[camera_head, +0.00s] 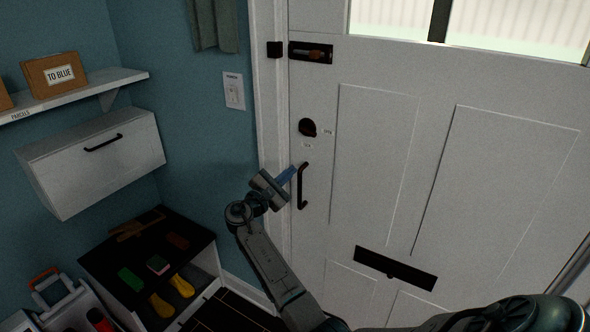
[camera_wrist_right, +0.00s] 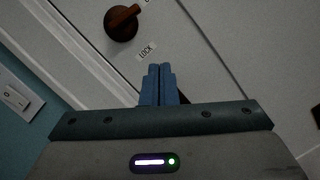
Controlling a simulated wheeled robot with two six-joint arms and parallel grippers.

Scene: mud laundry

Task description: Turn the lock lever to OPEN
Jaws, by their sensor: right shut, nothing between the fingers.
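The lock lever (camera_head: 308,128) is a dark round knob on the white door, above the door handle, with a small label to its right and one below. In the right wrist view the lever (camera_wrist_right: 122,22) has a brown bar pointing up and right towards a label cut off by the frame edge. The LOCK label (camera_wrist_right: 146,50) lies below and right of it, off the bar's line. My right gripper (camera_head: 293,170) is shut and empty, below the lever and beside the handle's top. Its blue fingers (camera_wrist_right: 158,84) are apart from the lever. My left gripper is not in view.
The black door handle (camera_head: 302,186) is close to my right fingers. A bolt (camera_head: 312,52) sits higher on the door and a mail slot (camera_head: 395,268) lower. A light switch (camera_head: 233,91) is on the blue wall. A shelf and cabinet (camera_head: 95,160) stand at left.

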